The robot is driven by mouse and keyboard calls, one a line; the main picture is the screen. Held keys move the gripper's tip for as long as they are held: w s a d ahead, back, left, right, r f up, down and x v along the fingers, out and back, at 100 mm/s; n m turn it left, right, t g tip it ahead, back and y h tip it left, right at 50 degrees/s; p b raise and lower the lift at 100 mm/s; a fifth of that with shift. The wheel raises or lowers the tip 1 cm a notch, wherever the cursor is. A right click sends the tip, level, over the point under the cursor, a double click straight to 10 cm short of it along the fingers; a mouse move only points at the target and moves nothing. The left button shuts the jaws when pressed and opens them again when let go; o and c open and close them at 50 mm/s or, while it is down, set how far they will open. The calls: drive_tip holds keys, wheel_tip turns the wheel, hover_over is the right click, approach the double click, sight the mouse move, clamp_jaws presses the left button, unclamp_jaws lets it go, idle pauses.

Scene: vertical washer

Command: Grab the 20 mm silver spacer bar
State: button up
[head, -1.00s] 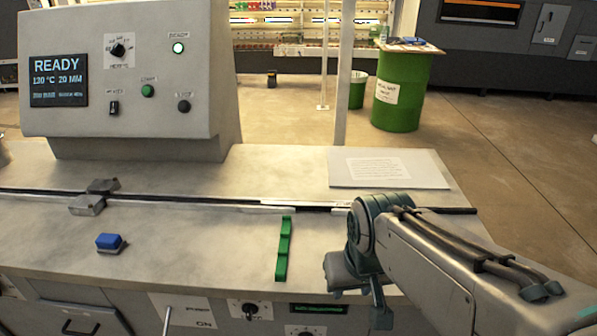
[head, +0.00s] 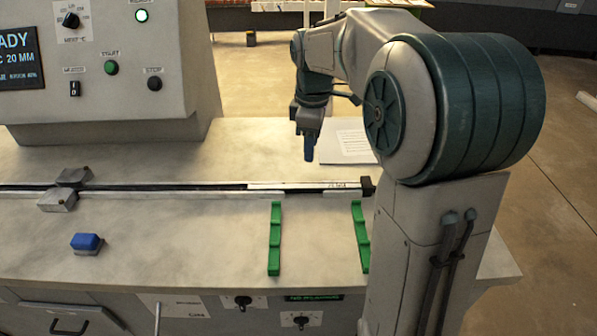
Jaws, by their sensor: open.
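A thin pale silver strip (head: 300,186) with small dark markings lies along the rear rail of the bench, left of a dark end block. I cannot tell for sure whether it is the 20 mm spacer bar. My gripper (head: 309,155) hangs pointing down above the back of the bench, behind the rail and beside the white sheet. Its fingers are seen edge-on and hold nothing visible. It is open and apart from the strip. My arm hides the bench's right part.
Two green notched holders (head: 275,238) and (head: 360,237) stand on the bench in front of the rail. Grey clamp blocks (head: 57,200) sit on the rail at left, with a blue-topped block (head: 87,242) nearer. A control console (head: 120,75) rises at back left.

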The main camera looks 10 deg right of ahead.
drive_tip(key=w+n, duration=0.2)
drive_tip(key=w, duration=0.1)
hover_over(308, 186)
drive_tip(key=f, duration=0.9)
drive_tip(key=shift+w, duration=0.25)
drive_tip(key=shift+s+f+p, duration=0.15)
drive_tip(key=shift+f+p, duration=0.4)
drive_tip(key=shift+f, duration=2.05)
clamp_jaws()
